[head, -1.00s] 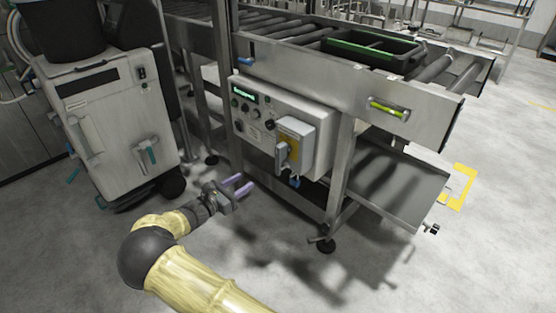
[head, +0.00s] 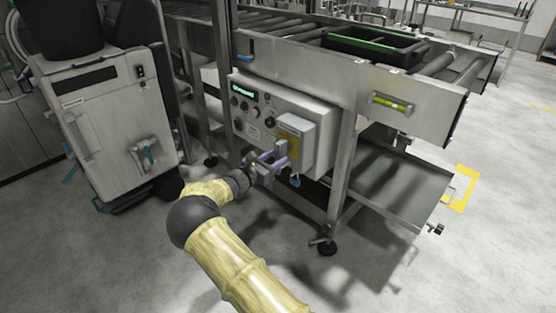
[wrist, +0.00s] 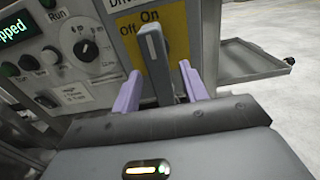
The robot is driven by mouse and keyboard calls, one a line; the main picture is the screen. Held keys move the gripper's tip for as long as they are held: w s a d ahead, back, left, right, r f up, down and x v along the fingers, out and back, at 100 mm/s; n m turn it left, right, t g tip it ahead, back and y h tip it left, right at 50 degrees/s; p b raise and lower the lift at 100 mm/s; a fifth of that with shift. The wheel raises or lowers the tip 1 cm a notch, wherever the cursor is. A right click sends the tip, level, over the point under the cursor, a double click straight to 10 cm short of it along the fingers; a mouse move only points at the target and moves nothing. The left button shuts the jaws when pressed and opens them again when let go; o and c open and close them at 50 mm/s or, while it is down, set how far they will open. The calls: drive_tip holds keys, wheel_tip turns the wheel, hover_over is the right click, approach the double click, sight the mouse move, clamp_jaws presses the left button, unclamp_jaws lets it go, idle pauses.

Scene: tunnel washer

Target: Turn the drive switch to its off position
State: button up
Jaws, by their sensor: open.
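The drive switch is a grey lever handle (wrist: 155,55) on a yellow plate (wrist: 128,45) marked "Off" and "On" in the wrist view. The handle stands nearly upright, its top close to the "On" mark. In the head view the switch box (head: 297,140) sits at the right end of the control panel. My gripper (head: 277,158) is at the front of that box. In the wrist view its two purple fingers (wrist: 160,88) are open, one on each side of the handle's lower part. I cannot tell whether either finger touches it.
The control panel (head: 255,112) has a display reading "Stopped", a rotary knob (wrist: 88,48) and several buttons left of the switch. A roller conveyor (head: 300,62) with a dark crate (head: 350,47) runs above. A grey wheeled machine (head: 115,125) stands left.

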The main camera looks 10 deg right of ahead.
drive_tip(key=shift+x, duration=0.85)
clamp_jaws()
drive_tip(key=shift+a+r, duration=0.1)
drive_tip(key=shift+a, duration=0.15)
